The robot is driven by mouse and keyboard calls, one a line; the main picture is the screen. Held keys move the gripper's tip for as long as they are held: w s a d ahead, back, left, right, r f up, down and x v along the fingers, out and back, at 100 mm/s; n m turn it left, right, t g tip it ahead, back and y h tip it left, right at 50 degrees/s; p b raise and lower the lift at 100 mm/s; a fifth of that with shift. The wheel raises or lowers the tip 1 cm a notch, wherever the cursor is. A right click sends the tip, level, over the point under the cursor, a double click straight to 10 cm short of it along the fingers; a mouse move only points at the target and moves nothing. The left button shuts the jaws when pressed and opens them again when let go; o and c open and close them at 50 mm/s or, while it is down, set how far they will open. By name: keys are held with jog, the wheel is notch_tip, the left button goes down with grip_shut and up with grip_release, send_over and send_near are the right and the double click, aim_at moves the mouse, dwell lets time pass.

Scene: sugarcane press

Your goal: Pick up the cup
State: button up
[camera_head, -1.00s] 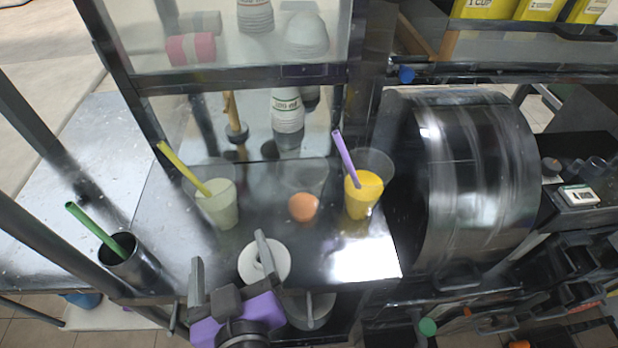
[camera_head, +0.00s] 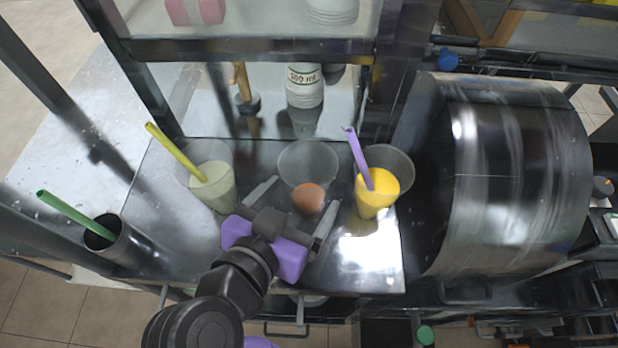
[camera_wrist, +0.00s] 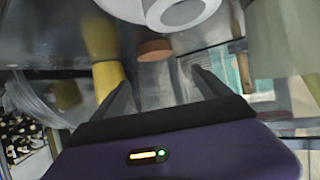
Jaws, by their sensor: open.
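A clear cup with an orange bottom (camera_head: 307,165) stands in the middle of the metal counter. To its left is a cup of pale green drink (camera_head: 215,188) with a yellow straw. To its right is a cup of yellow drink (camera_head: 376,195) with a purple straw. My gripper (camera_head: 296,206) is open and empty, its fingers pointing at the middle cup, one near each side of its lower part. In the wrist view, the orange patch (camera_wrist: 155,49) shows just past the gap between my fingertips (camera_wrist: 160,78). Contact cannot be told.
A dark metal tumbler (camera_head: 118,243) with a green straw stands at the left. A large shiny drum (camera_head: 515,185) is close on the right. A glass-fronted shelf frame (camera_head: 240,50) rises behind the cups. A white ring-shaped object (camera_wrist: 180,8) shows in the wrist view.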

aim_at(315, 178)
jog(key=shift+x, duration=1.9)
jog(key=shift+r, duration=0.1)
jog(key=c, duration=1.5)
jog(key=shift+o, duration=0.2)
jog(key=shift+r+p, duration=0.2)
jog(key=shift+p, duration=0.2)
